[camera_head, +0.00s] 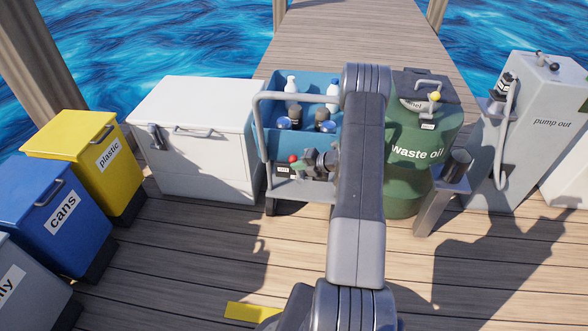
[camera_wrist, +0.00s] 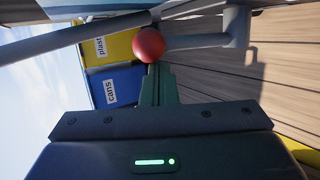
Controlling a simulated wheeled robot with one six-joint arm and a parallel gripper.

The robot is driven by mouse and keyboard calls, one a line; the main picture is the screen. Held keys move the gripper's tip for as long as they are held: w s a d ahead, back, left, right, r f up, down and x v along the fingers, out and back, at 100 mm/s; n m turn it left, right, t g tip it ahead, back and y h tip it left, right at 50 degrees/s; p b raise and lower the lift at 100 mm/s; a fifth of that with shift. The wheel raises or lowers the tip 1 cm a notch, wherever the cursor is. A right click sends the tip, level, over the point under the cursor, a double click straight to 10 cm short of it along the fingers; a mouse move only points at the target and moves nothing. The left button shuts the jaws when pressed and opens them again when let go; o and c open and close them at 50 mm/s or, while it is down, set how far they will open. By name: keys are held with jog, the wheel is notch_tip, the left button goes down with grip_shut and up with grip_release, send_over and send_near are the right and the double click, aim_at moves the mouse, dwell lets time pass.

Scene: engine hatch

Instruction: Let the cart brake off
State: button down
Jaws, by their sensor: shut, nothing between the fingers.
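The cart (camera_head: 263,140) stands mid-scene, with a blue tub, a grey tube handle and a grey lower frame. A red ball knob (camera_head: 294,159) sits at its front, above a small label; I take it as the brake lever's knob. In the wrist view the red knob (camera_wrist: 149,44) is at the end of a grey bar. My gripper (camera_head: 308,161) is shut and empty, with its tips close beside the knob. In the wrist view my gripper (camera_wrist: 154,70) points at the knob; I cannot tell whether they touch. My arm hides the cart's right side.
Bottles and cans fill the blue tub. A white chest (camera_head: 190,125) stands left of the cart, a green waste oil tank (camera_head: 415,160) right, then a grey pump out unit (camera_head: 540,125). Yellow (camera_head: 75,150) and blue (camera_head: 55,205) bins stand left. The front planks are mostly clear.

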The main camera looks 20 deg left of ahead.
dwell(0.3)
jog(key=shift+s+a+f+b, duration=0.15)
jog(key=shift+a+f+b, duration=0.2)
jog(key=shift+a+b, duration=0.35)
jog(key=shift+f, duration=0.1)
